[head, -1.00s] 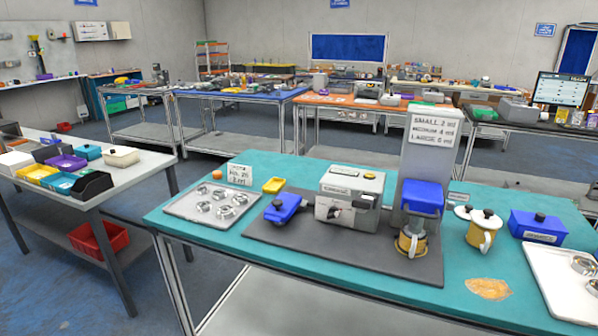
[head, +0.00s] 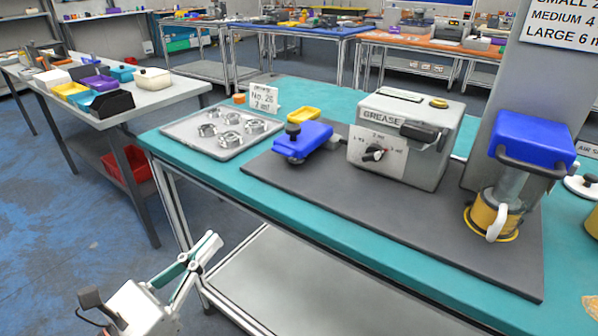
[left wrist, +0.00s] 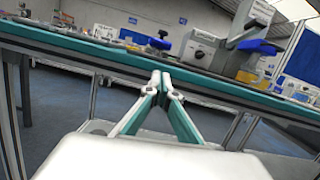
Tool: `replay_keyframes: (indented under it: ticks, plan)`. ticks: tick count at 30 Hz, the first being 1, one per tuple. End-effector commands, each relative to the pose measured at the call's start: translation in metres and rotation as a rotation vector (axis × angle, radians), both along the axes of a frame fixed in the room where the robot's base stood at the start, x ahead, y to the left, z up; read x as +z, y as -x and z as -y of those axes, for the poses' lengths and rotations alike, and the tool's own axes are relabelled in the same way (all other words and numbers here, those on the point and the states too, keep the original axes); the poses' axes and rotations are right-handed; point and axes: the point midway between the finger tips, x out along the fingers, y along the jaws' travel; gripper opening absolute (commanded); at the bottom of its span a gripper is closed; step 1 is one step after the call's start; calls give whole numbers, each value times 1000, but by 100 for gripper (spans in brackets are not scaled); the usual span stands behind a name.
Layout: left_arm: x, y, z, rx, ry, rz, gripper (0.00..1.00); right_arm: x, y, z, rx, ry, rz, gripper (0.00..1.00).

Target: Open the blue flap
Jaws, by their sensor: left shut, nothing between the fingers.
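Two blue parts stand on the dark mat, and I cannot tell for sure which is the flap. One is a low blue body (head: 303,147) with a black knob, left of the grey grease box (head: 398,140). The other is a blue block (head: 530,136) with a black handle, mounted on a grey column above a yellow-based cup (head: 490,218). Both look closed. My left gripper (head: 212,242) is shut and empty, in front of the table's left end and below its top. In the left wrist view its fingertips (left wrist: 160,78) meet below the table edge. My right gripper is not visible.
The teal table (head: 330,235) has a lower shelf (head: 290,290). A tray (head: 221,128) with several metal rings lies at its left. A yellow dish (head: 303,114) is behind the low blue part. A grey side table (head: 120,90) stands further left.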

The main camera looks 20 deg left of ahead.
Motion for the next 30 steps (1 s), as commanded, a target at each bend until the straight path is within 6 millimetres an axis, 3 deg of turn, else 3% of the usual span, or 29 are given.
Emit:
replay_keyframes:
  ticks: [7, 17, 21, 30]
  plan:
    - [10, -3, 5, 1, -75, 49, 0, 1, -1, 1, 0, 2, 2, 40]
    - [18, -27, 13, 1, -76, 48, 0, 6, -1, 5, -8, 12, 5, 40]
    - [31, -51, 21, 3, -74, 57, 0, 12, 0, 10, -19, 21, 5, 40]
    - [38, -99, 38, 4, -74, 48, 0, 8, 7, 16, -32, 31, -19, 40]
